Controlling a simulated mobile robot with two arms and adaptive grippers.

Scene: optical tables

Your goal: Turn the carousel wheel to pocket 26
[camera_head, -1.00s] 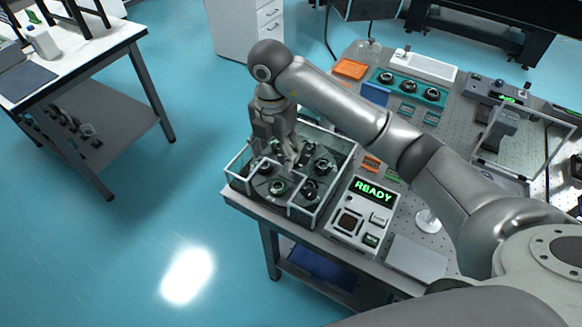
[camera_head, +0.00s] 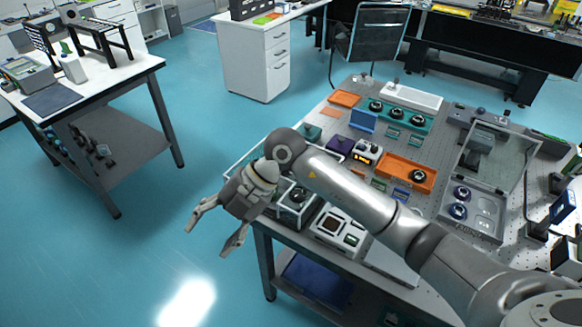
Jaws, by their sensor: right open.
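The carousel (camera_head: 297,208) is a clear-walled box with dark round parts inside, at the near left corner of the optical table. My right forearm and wrist cover most of it, so the wheel's pocket numbers cannot be read. My right gripper (camera_head: 209,241) is open and empty, with its fingers spread. It hangs left of the carousel, beyond the table's edge and over the floor. The control box (camera_head: 334,231) with a dark square and small buttons stands right of the carousel. Its display is hidden behind my arm. My left gripper is not in view.
An orange tray (camera_head: 405,173) with a dark round mount and a teal tray (camera_head: 396,114) stand farther back. An open clear-lidded case (camera_head: 473,212) is at the right. A white side table (camera_head: 85,85) stands at the left, with open floor between.

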